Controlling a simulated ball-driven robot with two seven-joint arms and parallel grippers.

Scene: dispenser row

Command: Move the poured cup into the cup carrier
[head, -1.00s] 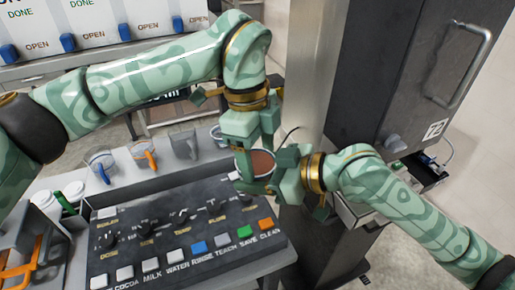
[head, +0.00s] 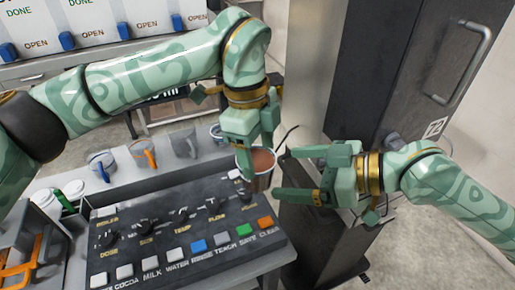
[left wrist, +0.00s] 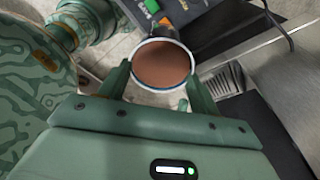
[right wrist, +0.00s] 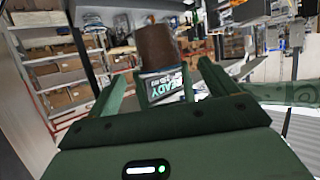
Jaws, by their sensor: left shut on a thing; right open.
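A cup of brown drink (head: 262,161) with a pale rim is held above the back right corner of the control panel. My left gripper (head: 256,150) is shut on it from above. In the left wrist view the cup (left wrist: 162,66) sits between the two fingers, its brown surface facing the camera. My right gripper (head: 284,174) is open and empty just right of the cup, fingers pointing at it. In the right wrist view a brown rounded shape lies ahead of the open fingers (right wrist: 145,85); I cannot tell if it is the cup. I cannot clearly make out the cup carrier.
The dark panel (head: 175,256) with knobs and coloured buttons fills the front. Several jugs, one with an orange handle (head: 143,155), stand behind it. White-lidded cups (head: 73,188) and an orange-framed item (head: 18,268) are at left. A dark cabinet (head: 395,70) stands at right.

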